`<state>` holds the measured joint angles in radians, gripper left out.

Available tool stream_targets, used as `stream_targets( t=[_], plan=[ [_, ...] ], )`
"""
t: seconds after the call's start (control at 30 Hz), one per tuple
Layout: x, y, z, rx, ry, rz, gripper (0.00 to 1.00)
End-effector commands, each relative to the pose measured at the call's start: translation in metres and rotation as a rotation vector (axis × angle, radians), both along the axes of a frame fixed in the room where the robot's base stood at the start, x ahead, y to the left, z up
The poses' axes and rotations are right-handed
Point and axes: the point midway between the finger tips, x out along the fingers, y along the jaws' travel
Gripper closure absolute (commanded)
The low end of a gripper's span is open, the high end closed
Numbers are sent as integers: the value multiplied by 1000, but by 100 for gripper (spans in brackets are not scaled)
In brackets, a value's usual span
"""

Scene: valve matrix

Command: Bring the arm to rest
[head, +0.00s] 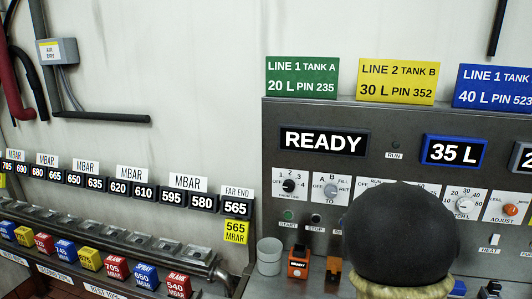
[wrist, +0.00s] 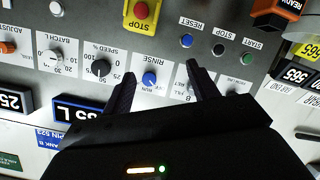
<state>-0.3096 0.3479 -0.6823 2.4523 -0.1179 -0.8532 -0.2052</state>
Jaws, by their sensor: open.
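My gripper (wrist: 160,73) shows in the wrist view, which is upside down. Its two dark fingers are apart, with nothing between them. They point at the grey control panel (wrist: 75,35), and a blue-pointer knob (wrist: 149,79) labelled RINSE appears between them. I cannot tell how far the fingertips are from the panel. In the head view the gripper is not seen. A dark rounded shape with a tan lower edge hides the lower right middle of the panel there.
A red stop button (wrist: 141,9) on yellow lies beyond the fingers. An orange device (head: 299,262) and grey cup (head: 269,256) stand on the ledge. The READY display (head: 324,142) is lit. Coloured blocks (head: 117,266) line the left shelf. The upper wall is mostly bare.

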Motion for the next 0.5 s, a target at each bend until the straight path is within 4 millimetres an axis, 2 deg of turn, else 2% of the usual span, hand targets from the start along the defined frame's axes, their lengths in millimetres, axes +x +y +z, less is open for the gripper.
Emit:
stream_targets(
  t=[0.2, 0.37, 0.5],
  plan=[
    [-37, 38, -38, 231, 260, -36, 41],
    [-75, 74, -56, 357, 462, -47, 41],
    [-116, 104, -63, 437, 644, -56, 41]
  ],
)
